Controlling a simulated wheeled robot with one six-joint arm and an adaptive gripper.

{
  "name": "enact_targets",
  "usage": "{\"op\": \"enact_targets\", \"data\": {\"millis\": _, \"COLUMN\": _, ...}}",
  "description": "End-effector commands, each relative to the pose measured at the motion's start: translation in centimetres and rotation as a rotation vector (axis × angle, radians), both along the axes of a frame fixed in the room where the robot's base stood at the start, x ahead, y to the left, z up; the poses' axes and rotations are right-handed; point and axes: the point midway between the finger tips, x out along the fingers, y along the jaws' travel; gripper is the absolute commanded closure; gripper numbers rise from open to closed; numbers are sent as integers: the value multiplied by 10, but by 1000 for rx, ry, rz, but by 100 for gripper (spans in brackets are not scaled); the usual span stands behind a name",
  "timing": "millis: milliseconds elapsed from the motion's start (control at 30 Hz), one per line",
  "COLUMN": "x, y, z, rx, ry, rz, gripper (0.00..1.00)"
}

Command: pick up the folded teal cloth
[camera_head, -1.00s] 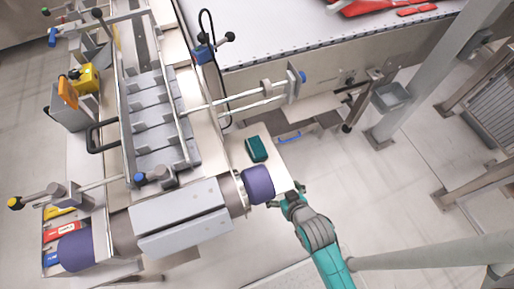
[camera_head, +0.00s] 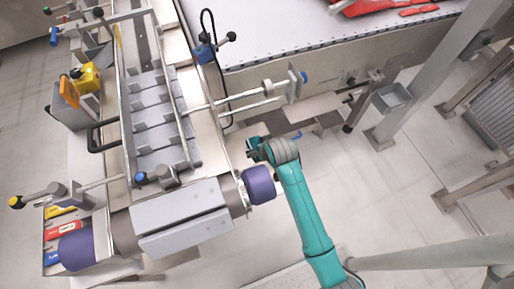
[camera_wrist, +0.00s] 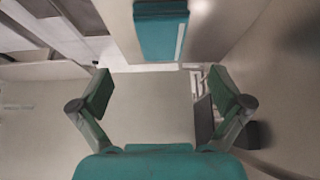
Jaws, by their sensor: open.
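The folded teal cloth (camera_wrist: 161,32) lies on a pale surface at the top of the wrist view, with a dark band along its upper edge and a light strip on its right. My gripper (camera_wrist: 163,92) is open and empty. Its two green finger pads stand wide apart, and the cloth is ahead of them, apart from both. In the head view my gripper (camera_head: 255,151) is over the spot on the machine's side ledge where the cloth lies. It hides the cloth there, so the height between them cannot be told.
The purple roller end (camera_head: 259,186) is close below my gripper in the head view. A conveyor (camera_head: 290,35) with red packs is at the back.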

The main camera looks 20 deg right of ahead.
Motion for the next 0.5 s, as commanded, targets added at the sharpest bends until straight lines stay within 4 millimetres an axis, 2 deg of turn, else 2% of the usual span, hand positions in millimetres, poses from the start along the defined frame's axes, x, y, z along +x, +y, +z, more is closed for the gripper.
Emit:
{"op": "enact_targets", "data": {"millis": 100, "x": 9, "y": 0, "z": -13, "rx": 0, "ry": 1, "rz": 0, "gripper": 0}}
{"op": "enact_targets", "data": {"millis": 367, "x": 18, "y": 1, "z": -28, "rx": 0, "ry": -1, "rz": 0, "gripper": 0}}
{"op": "enact_targets", "data": {"millis": 500, "x": 27, "y": 3, "z": -46, "rx": 0, "ry": 0, "rz": 0, "gripper": 0}}
